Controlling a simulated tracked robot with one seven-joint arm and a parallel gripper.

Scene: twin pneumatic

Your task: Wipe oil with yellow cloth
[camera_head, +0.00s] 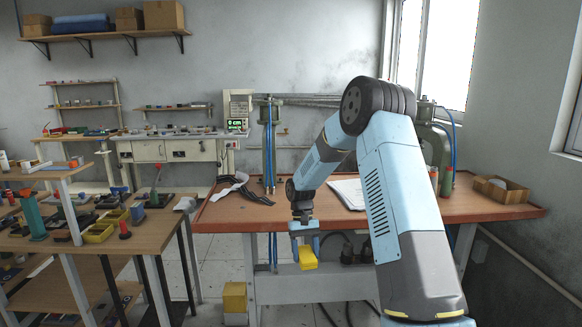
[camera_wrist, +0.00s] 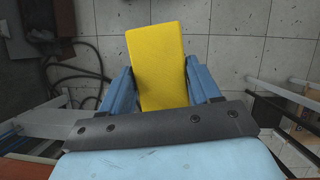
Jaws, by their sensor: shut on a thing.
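My gripper (camera_head: 305,243) hangs in front of the near edge of the wooden workbench, pointing down. It is shut on a yellow block-like cloth (camera_head: 308,258). In the wrist view the yellow cloth (camera_wrist: 157,62) sticks out between the two blue fingers of my gripper (camera_wrist: 160,88), tilted slightly, over the tiled floor. No oil patch can be made out in either view.
The workbench (camera_head: 225,215) holds two pneumatic presses, dark and white cloth-like items (camera_head: 240,188), papers (camera_head: 349,193) and a cardboard box (camera_head: 500,189). A cluttered table (camera_head: 155,232) stands at left. A yellow box (camera_head: 235,297) and dark cables lie below the bench.

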